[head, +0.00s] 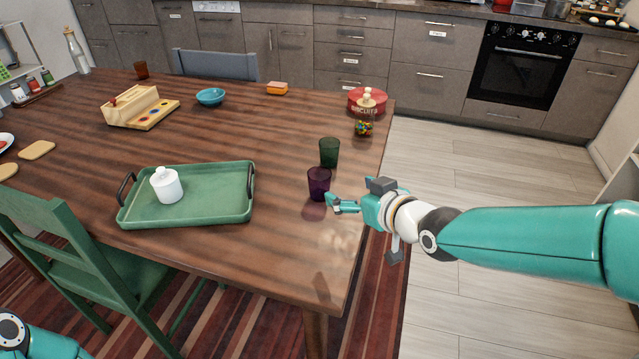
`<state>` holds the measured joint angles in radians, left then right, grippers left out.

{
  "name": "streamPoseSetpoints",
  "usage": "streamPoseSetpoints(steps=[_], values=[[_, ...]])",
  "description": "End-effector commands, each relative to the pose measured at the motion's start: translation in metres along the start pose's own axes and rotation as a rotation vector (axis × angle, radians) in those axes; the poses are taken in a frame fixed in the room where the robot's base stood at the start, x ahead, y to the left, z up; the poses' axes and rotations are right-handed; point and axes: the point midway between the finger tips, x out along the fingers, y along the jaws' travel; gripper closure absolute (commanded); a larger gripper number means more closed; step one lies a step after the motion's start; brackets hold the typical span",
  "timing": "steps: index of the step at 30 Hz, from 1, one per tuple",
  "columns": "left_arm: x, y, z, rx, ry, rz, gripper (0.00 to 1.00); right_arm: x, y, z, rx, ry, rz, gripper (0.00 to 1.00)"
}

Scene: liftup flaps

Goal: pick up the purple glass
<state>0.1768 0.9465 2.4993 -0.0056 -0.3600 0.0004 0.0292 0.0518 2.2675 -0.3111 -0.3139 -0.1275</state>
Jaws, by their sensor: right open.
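The purple glass (319,185) stands upright on the wooden table, near its right edge. My right gripper (334,203) is open, with its fingertips close to the right side of the glass. I cannot tell whether a finger touches it. A dark green glass (329,152) stands just behind the purple one. My left gripper is out of view; only a piece of my left arm shows at the bottom left corner.
A green tray (216,213) holding a white lidded pot (166,185) lies left of the glass. A candy jar (364,118) and a red biscuit tin (376,96) stand farther back. The wooden table (270,270) is bare in front of the glass.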

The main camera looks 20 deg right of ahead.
Motion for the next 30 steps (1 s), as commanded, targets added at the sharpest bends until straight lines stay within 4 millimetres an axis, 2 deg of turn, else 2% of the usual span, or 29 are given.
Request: streamPoseSetpoints(steps=[6, 10, 20, 30], values=[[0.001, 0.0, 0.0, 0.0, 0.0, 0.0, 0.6, 0.046, 0.005, 0.002, 0.005, -0.003, 0.01, 0.15], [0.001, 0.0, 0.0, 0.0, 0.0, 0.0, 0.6, 0.069, 0.006, 0.002, 0.005, -0.002, 0.012, 0.15], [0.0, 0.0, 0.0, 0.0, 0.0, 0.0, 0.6, 0.093, 0.006, 0.002, 0.005, -0.001, 0.014, 0.15], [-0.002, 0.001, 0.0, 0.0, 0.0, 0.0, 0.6, 0.135, 0.004, 0.002, 0.006, -0.001, 0.015, 0.15]])
